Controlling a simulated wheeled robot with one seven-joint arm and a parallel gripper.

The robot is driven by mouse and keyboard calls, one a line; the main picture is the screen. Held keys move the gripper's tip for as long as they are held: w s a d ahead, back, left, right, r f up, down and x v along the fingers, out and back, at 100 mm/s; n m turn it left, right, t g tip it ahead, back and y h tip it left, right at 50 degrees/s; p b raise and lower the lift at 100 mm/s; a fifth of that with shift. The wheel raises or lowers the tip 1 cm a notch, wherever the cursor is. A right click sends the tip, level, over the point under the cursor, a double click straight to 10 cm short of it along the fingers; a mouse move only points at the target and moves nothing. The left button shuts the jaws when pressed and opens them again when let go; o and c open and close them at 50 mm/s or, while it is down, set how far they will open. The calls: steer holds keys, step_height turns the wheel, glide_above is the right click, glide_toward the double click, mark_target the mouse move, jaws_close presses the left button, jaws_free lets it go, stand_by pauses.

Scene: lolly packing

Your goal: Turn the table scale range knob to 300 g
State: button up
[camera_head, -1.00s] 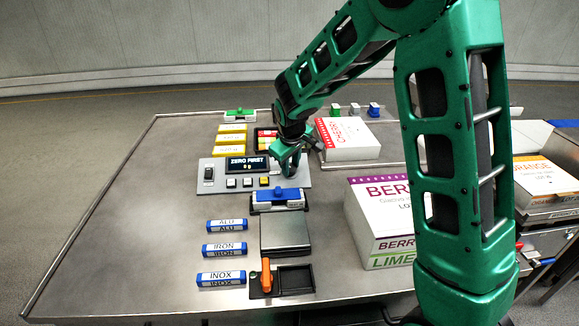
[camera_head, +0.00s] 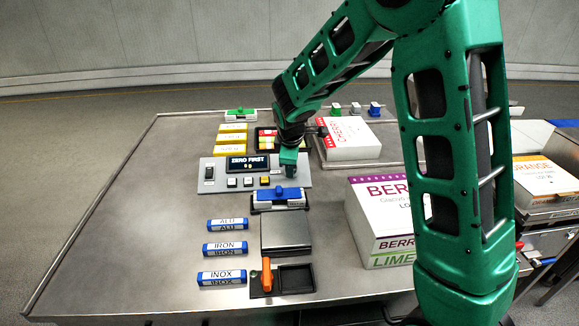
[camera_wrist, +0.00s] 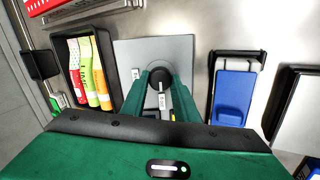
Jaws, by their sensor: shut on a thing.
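The table scale's grey control panel (camera_head: 208,186) lies on the steel table, with a lit display reading "ZERO FIRST" (camera_head: 247,163). My gripper (camera_head: 288,165) points down at the panel's right end and hides the range knob in the head view. In the wrist view the round black knob (camera_wrist: 160,80), with a white pointer mark, sits between my green fingers (camera_wrist: 162,92). My gripper is shut on the knob. Small white labels (camera_wrist: 136,73) lie beside the knob; their text is too small to read.
A blue-topped block in a black holder (camera_head: 278,195) stands just in front of the panel. A tray of colourful packets (camera_wrist: 64,60) lies behind it. The Cherry box (camera_head: 350,150) and Berry box (camera_head: 375,190) stand to the right.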

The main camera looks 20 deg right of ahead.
stand_by(0.4)
steer(key=o, duration=1.1)
steer(key=shift+c, duration=0.2)
steer(key=shift+r, duration=0.15)
steer(key=v, duration=1)
steer(key=shift+r, duration=0.2)
steer(key=shift+s+a, duration=0.1)
steer(key=shift+a, duration=0.05)
